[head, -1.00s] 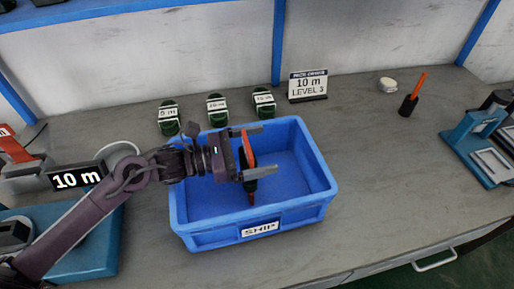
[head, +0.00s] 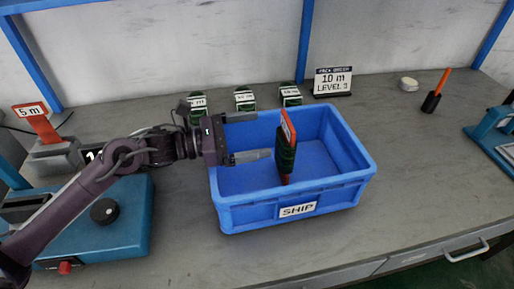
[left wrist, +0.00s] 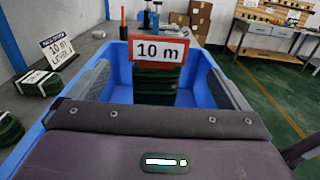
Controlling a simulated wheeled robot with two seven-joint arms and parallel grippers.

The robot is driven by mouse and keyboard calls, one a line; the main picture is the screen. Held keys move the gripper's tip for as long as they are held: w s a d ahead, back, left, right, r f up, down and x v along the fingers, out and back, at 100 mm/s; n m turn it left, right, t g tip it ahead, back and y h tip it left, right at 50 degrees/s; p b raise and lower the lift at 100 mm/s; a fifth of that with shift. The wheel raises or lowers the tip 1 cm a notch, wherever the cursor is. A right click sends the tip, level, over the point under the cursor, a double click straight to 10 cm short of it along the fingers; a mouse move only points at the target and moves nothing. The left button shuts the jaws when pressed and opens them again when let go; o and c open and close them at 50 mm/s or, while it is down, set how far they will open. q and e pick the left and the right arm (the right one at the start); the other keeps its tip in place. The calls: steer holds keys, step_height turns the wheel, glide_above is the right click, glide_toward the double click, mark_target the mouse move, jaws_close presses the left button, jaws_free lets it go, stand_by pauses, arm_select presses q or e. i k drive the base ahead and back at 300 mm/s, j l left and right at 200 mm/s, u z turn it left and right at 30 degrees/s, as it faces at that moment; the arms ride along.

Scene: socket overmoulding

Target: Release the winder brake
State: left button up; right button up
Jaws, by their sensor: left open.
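A blue machine (head: 130,235), seemingly the winder, stands at the lower left, partly behind my left arm. It has a black knob (head: 104,211) and a red button (head: 65,267); I cannot tell which part is the brake. My left gripper (head: 258,137) is open and empty over the left part of the blue SHIP bin (head: 235,216). A green coil (head: 286,160) with a red-framed tag stands upright in the bin, right of the fingertips and apart from them. In the left wrist view the tag (left wrist: 158,49) reads 10 m, beyond the open fingers. My right gripper is not in view.
A grey holder (head: 55,155) with a red 5 m tag is at the far left. Several labelled coils (head: 245,98) and a 10 m LEVEL 3 sign (head: 333,82) stand behind the bin. Another blue device (head: 495,130) is at the right edge. The bench right of the bin is clear.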

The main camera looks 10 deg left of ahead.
mark_target(65, 267)
steer(key=k+l, duration=0.15)
steer(key=k, duration=0.35)
steer(key=k+l, duration=0.15)
steer(key=k, duration=0.35)
steer(key=k+l, duration=0.15)
steer(key=k, duration=0.35)
